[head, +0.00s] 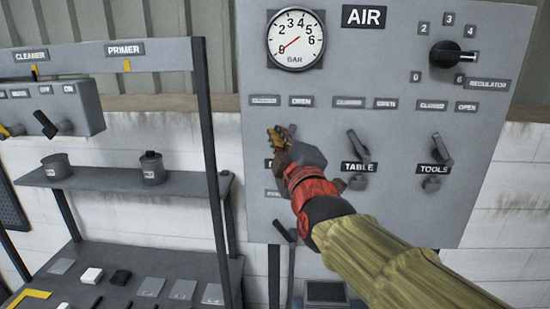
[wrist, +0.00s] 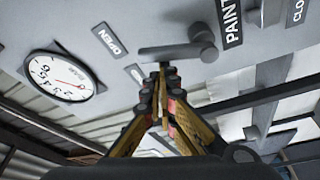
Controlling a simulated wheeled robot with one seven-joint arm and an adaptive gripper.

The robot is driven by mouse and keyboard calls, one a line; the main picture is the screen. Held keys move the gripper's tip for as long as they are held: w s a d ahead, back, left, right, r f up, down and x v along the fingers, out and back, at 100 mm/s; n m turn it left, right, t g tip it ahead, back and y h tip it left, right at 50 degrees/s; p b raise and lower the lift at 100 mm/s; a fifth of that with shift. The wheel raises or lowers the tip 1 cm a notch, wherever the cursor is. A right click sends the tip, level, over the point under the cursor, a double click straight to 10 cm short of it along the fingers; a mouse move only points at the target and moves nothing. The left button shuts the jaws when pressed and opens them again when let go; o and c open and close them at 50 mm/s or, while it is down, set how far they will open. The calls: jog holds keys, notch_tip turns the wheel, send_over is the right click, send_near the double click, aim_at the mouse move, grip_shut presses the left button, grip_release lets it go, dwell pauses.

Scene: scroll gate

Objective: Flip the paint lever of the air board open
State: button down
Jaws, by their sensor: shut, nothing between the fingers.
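The air board (head: 400,215) is a grey panel with an AIR sign. My gripper (head: 282,134) is in front of its left column, shut and empty, and hides the paint lever in the head view. The wrist view shows the grey paint lever (wrist: 172,51), its pivot beside the PAINT label (wrist: 232,22) and its handle pointing toward the CLOSED/OPEN label row.
The table lever (head: 358,146) and tools lever (head: 442,150) stand to the right, both leaning up and left. The pressure gauge (head: 296,40) is above my gripper, its needle near 0. The regulator knob (head: 446,54) is at upper right. A shelf rack (head: 110,178) stands left.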

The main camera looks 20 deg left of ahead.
jog(key=shift+w+d+f+m+t+b, duration=0.15)
jog(key=shift+d+m+t+b, duration=0.2)
jog(key=shift+m+b, duration=0.45)
jog(key=shift+w+d+r+m+t+b, duration=0.15)
jog(key=shift+d+m+b, duration=0.25)
jog(key=shift+m+b, duration=0.35)
jog(key=shift+f, duration=0.1)
